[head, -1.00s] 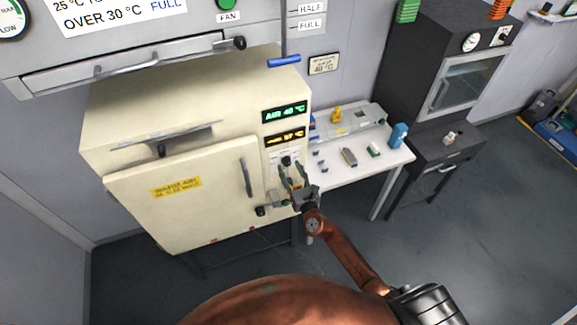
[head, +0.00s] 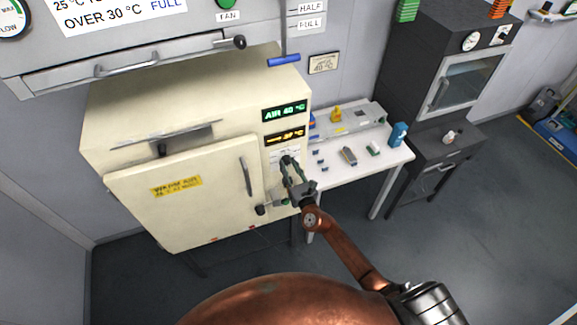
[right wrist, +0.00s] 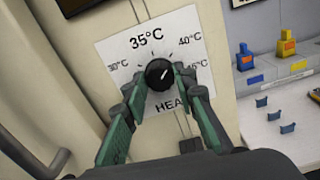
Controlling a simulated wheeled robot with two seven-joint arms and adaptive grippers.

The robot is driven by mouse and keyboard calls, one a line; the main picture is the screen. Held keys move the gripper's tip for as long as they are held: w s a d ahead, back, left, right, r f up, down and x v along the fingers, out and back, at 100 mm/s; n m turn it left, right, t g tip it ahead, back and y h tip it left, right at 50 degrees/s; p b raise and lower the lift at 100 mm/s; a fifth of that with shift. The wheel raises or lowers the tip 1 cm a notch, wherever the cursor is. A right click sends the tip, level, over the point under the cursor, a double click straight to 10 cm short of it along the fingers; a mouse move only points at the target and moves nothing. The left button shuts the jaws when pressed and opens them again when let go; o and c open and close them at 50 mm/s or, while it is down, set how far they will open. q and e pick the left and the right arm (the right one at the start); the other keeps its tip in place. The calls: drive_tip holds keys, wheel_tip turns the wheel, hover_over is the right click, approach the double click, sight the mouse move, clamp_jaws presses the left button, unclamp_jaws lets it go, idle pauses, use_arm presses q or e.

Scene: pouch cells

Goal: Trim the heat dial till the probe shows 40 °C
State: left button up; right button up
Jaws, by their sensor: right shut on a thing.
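The black heat dial (right wrist: 158,74) sits on a white scale plate (right wrist: 116,58) in the right wrist view. Its pale mark leans up and right, towards the 40 °C side. My right gripper (right wrist: 160,80) has green-padded fingers on both sides of the dial and is shut on it. In the head view my right gripper (head: 288,172) is at the front panel of the cream oven (head: 140,215). The green display (head: 285,111) reads AIR 40 °C. The amber display (head: 285,136) below it is too small to read surely. My left gripper is out of view.
The oven door handle (head: 246,177) is left of my gripper. A white bench (head: 345,181) with small parts and a blue bottle (head: 398,134) stands to the right. A dark oven cabinet (head: 405,75) stands beyond it. Open floor lies in front.

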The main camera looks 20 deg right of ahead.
drive_tip(key=shift+c, duration=0.6)
drive_tip(key=shift+f+m+b, duration=0.15)
drive_tip(key=shift+m+b, duration=1)
drive_tip(key=shift+m, duration=0.25)
drive_tip(key=shift+m+b, duration=0.8)
drive_tip(key=shift+m, duration=0.6)
drive_tip(key=o, duration=1.2)
drive_tip(key=shift+c, duration=0.2)
